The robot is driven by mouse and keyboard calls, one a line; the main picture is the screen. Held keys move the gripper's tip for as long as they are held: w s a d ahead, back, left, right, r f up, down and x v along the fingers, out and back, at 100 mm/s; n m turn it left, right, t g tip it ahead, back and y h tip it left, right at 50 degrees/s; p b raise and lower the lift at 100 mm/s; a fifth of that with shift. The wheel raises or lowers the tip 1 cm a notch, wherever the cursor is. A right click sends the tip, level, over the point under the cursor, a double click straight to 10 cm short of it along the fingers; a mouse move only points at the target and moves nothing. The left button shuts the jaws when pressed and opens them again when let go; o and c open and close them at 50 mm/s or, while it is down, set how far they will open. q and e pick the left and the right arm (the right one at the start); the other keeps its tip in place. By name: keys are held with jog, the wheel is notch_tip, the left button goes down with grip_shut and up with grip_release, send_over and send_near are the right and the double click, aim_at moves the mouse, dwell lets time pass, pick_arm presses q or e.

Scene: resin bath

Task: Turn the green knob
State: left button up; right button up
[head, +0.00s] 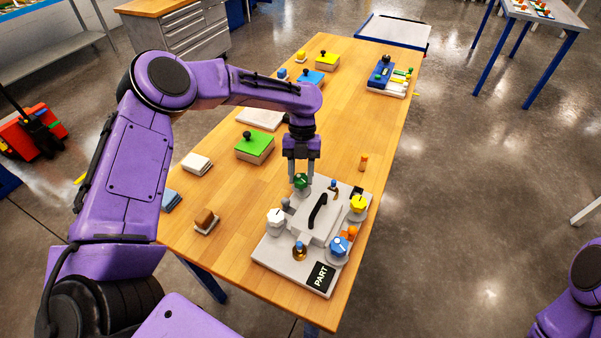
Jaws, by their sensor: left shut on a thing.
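The green knob (301,181) stands at the back left corner of a pale panel (266,251) on the wooden table. My left gripper (301,177) points down at it from above, its fingers closed on the knob's sides. The fingers hide part of the knob. The panel also carries a white knob (276,217), a yellow knob (358,204), a blue knob (339,244) and a black handle (317,211) in the middle. A black label (320,276) reads PART. My right gripper is not in view.
A green box with a black knob (254,146) stands behind and left of the panel. A small orange-brown piece (364,162) stands behind it. White and blue stacks and a brown block (205,218) lie along the left edge. Bare wood lies right of the green box.

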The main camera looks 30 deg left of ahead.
pick_arm(q)
jog(key=shift+w+r+m, duration=0.15)
jog(key=shift+m, duration=0.45)
jog(key=shift+y, duration=0.3)
jog(key=o, duration=1.1)
jog(key=shift+c, duration=0.2)
jog(key=b+v, duration=0.2)
jog(key=v, duration=0.8)
jog(key=shift+r, duration=0.2)
